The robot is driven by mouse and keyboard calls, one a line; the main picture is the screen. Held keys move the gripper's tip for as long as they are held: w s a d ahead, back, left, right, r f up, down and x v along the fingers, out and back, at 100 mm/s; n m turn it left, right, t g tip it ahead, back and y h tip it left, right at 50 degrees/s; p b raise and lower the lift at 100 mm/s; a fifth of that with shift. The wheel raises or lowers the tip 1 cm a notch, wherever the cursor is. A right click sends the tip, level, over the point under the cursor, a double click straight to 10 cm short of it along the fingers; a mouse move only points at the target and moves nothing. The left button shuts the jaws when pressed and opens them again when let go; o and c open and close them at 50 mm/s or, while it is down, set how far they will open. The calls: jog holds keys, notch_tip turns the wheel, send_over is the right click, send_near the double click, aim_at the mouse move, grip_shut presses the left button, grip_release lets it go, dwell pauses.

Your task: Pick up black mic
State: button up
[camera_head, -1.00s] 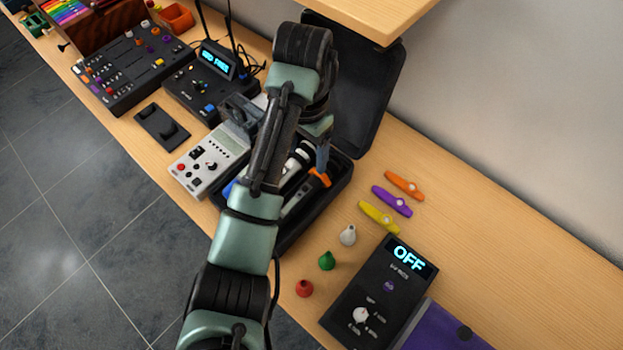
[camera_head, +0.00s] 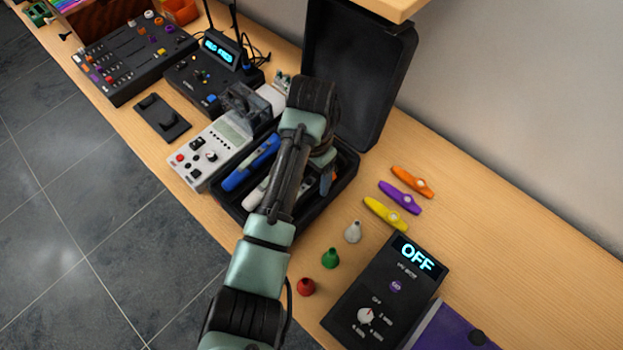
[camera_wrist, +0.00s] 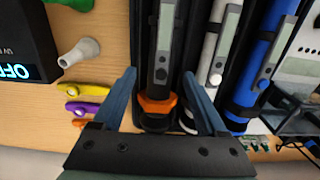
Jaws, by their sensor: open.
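The black mic (camera_wrist: 163,55), with an orange ring at its lower end, lies in a slot of the black case in the wrist view. My gripper (camera_wrist: 159,76) is open, with one blue-grey finger on each side of the mic's orange-ringed end. I cannot tell how far above it the fingertips are. A white mic (camera_wrist: 215,50) and a blue mic (camera_wrist: 262,65) lie beside it to the right.
The case's open lid (camera_head: 357,80) stands upright behind my arm. A grey device (camera_head: 208,152) is left of the case. Kazoos (camera_head: 400,197), small coloured bulb-shaped pieces (camera_head: 330,258) and a black box reading OFF (camera_head: 385,290) are to the right. Bare wood is free at far right.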

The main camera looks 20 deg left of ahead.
grip_shut()
dwell(0.4)
